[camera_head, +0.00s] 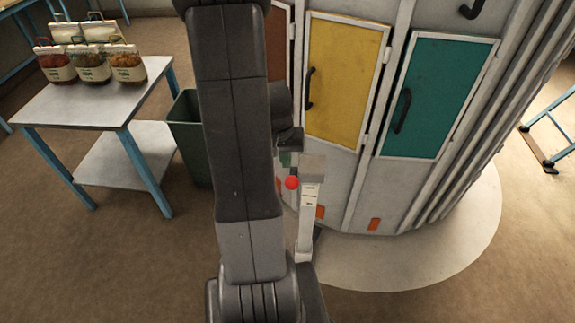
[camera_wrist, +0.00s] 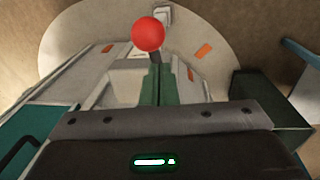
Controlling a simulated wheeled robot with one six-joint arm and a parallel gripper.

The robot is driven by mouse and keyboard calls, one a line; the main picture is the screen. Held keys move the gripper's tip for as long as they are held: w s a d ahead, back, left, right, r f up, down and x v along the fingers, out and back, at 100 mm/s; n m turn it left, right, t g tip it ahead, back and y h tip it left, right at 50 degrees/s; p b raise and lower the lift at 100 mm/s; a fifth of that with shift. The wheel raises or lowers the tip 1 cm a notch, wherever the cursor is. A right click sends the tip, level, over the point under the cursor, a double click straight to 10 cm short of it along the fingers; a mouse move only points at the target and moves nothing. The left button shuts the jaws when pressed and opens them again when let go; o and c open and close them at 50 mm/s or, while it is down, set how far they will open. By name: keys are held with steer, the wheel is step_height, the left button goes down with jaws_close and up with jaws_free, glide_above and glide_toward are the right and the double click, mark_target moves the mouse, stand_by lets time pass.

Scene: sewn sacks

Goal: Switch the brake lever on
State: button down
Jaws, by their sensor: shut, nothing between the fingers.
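The brake lever has a red ball knob (camera_head: 292,183) beside a pale post (camera_head: 307,205) in front of the round cabinet. In the wrist view the red knob (camera_wrist: 148,34) sits on a short dark stem, just beyond my fingertips. My gripper (camera_head: 286,160) is shut and empty, its green fingers (camera_wrist: 157,70) together. In the head view it is just above the knob, partly hidden by my arm. Whether the fingertips touch the lever, I cannot tell. The lever's base is mostly hidden.
The round cabinet has a yellow door (camera_head: 345,75) and a teal door (camera_head: 438,95), with black handles. A green bin (camera_head: 187,135) stands left of my arm. Open floor lies at the front left.

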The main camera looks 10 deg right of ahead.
mark_target(293, 177)
steer(key=shift+s+d+f, duration=0.15)
steer(key=shift+s+f, duration=0.5)
steer(key=shift+f, duration=0.1)
steer(key=shift+f, duration=0.15)
steer(key=shift+s+f+b, duration=0.1)
steer(key=shift+b, duration=0.45)
steer(key=shift+s+t, duration=0.15)
steer(key=shift+t, duration=0.15)
steer(key=shift+b, duration=0.3)
